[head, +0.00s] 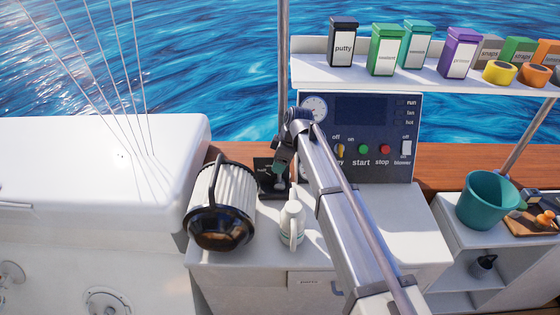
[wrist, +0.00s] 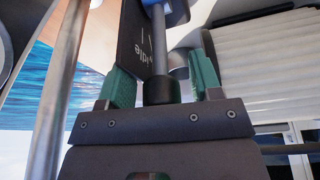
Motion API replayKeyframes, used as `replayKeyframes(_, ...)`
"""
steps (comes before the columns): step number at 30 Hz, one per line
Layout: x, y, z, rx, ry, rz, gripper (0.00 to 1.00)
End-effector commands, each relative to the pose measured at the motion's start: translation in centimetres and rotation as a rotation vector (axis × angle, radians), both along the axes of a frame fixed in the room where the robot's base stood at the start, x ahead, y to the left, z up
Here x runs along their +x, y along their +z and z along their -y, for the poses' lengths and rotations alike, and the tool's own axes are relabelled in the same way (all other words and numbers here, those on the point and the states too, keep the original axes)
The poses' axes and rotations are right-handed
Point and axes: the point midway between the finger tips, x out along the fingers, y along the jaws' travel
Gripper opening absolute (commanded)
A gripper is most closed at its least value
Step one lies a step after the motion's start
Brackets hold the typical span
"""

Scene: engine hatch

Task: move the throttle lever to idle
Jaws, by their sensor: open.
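The throttle lever (wrist: 158,45) is a grey rod with a dark grip at its near end, in the wrist view. It stands against a black plate (wrist: 134,40) marked "idle". My gripper (wrist: 164,82) is open, with one green finger on each side of the lever's dark grip; I cannot tell whether either finger touches it. In the head view the black throttle plate (head: 265,166) sits on the counter, left of the instrument panel. My gripper (head: 281,172) is just over it there and hides most of the lever.
A ribbed white lantern-like object with a black rim (head: 221,200) stands close at left. A white bottle (head: 291,222) stands just in front. The instrument panel (head: 385,110) is at right, under a shelf (head: 310,69) of tins. A metal post (head: 283,60) rises behind my gripper.

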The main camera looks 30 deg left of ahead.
Motion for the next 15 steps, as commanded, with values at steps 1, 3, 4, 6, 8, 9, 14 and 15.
replayKeyframes(1, 0.0, 1.4, 0.2, 0.0, 0.0, 0.0, 0.59)
replayKeyframes(3, 0.1, 2.9, 0.6, 0.0, 0.0, 0.0, 0.59)
replayKeyframes(4, 0.2, 3.6, 0.8, 0.0, -0.001, 0.0, 0.59)
replayKeyframes(6, 0.3, 5.2, 1.3, 0.0, -0.001, 0.0, 0.59)
replayKeyframes(8, 0.4, 6.2, 1.6, 0.0, -0.002, -0.001, 0.59)
replayKeyframes(9, 0.5, 6.6, 1.8, 0.0, -0.002, -0.001, 0.59)
replayKeyframes(14, 0.6, 6.7, 2.1, 0.0, -0.001, 0.0, 0.59)
replayKeyframes(15, 0.6, 6.6, 2.1, 0.0, -0.001, 0.0, 0.59)
